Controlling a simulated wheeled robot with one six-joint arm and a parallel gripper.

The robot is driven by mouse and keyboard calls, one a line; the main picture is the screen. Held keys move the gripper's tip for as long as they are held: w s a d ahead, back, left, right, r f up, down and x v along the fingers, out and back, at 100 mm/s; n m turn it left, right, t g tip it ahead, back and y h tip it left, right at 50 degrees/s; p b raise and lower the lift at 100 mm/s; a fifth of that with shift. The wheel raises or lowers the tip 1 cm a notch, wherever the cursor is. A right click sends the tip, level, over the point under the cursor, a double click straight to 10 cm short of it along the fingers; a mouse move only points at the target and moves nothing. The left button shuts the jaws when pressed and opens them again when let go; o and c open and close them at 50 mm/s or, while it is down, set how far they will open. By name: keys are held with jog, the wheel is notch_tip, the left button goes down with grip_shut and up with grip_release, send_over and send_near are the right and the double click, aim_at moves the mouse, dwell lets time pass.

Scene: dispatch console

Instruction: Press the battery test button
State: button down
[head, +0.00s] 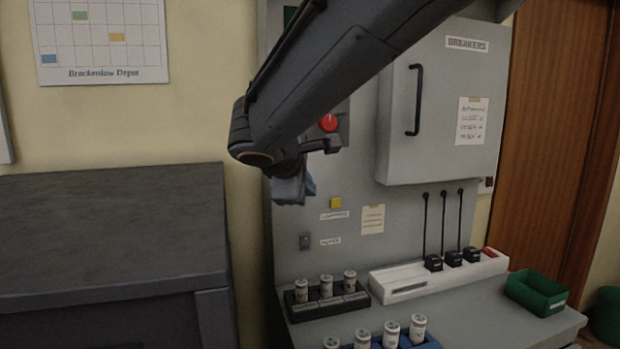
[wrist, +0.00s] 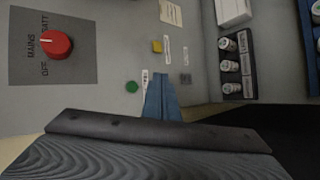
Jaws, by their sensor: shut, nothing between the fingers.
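A round green button (wrist: 131,87) shows on the grey console panel in the wrist view, with a small label beside it. The label print is too small to tell which is the battery test button. My gripper (wrist: 161,78) is shut and empty, its blue fingers just beside the green button in the picture. In the head view my gripper (head: 309,187) is in front of the panel, left of the yellow button, and the green button is hidden. Contact with the panel cannot be told.
A red rotary knob (wrist: 56,45) marked MAINS is on the panel, partly behind my arm in the head view. A grey switch (head: 306,241) is below the yellow button. Fuse racks (head: 328,306), a white strip (head: 410,289) with black plugs, and a green bin (head: 537,293) occupy the shelf.

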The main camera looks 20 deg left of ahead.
jog(key=w+a+p, duration=0.1)
jog(key=w+a, duration=0.2)
jog(key=w, duration=0.3)
jog(key=shift+a, duration=0.35)
jog(key=shift+w+a, duration=0.1)
jog(key=shift+w, duration=0.15)
dwell(1.6)
jog(key=shift+w+a, duration=0.1)
jog(key=shift+w, duration=0.1)
jog(key=shift+w+a, duration=0.2)
jog(key=shift+w, duration=0.1)
dwell(0.9)
jog(key=shift+s, duration=0.1)
jog(key=shift+s+d+b, duration=0.35)
jog(key=shift+s+d, duration=0.05)
jog(key=shift+s, duration=0.2)
jog(key=shift+s+d+b, duration=0.3)
jog(key=shift+s+d, duration=0.15)
jog(key=shift+s, duration=0.25)
jog(key=shift+s+d+b, duration=0.3)
jog(key=shift+s+d, duration=0.1)
jog(key=shift+s, duration=0.35)
jog(key=shift+s+d+b, duration=0.3)
jog(key=shift+s+d, duration=0.15)
jog(key=shift+s, duration=0.25)
dwell(1.0)
